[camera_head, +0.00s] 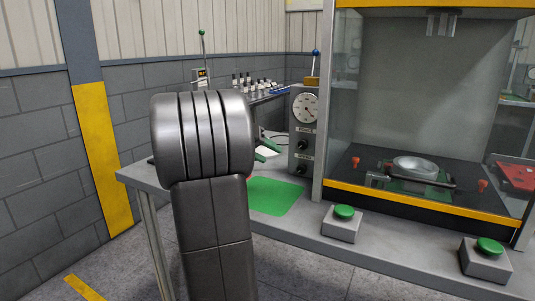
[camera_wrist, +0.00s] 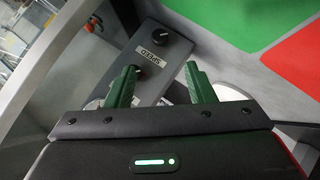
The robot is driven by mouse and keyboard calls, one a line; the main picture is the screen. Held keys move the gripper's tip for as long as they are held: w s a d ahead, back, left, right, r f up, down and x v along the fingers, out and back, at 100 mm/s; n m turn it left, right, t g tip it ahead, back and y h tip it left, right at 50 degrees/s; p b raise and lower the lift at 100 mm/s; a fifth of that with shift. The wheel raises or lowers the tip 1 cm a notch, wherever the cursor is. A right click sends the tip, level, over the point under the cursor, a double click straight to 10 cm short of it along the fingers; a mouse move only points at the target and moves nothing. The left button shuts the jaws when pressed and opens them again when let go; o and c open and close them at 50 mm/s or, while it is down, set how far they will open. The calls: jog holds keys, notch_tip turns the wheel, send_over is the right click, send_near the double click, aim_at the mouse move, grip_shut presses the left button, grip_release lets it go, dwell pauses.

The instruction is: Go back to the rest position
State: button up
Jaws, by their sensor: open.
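My gripper (camera_wrist: 160,75) shows in the wrist view with its two green fingers apart and nothing between them. In the head view my own grey arm hides most of it; only green finger parts (camera_head: 268,149) stick out to the right of the arm, above the bench. In the wrist view a grey control box (camera_wrist: 158,55) with black knobs lies beyond the fingertips. I cannot tell whether the fingers touch it.
A grey bench (camera_head: 305,222) bears a green mat (camera_head: 274,196), a gauge panel (camera_head: 304,135) and two green push buttons (camera_head: 344,212) (camera_head: 489,246). A glass-sided, yellow-framed press (camera_head: 425,205) holds a round metal part (camera_head: 415,165). A red mat (camera_wrist: 298,58) shows in the wrist view.

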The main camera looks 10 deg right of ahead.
aim_at(300, 169)
jog(key=b+x, duration=0.2)
jog(key=x, duration=1.2)
jog(key=shift+r, duration=0.1)
jog(key=shift+s+a, duration=0.1)
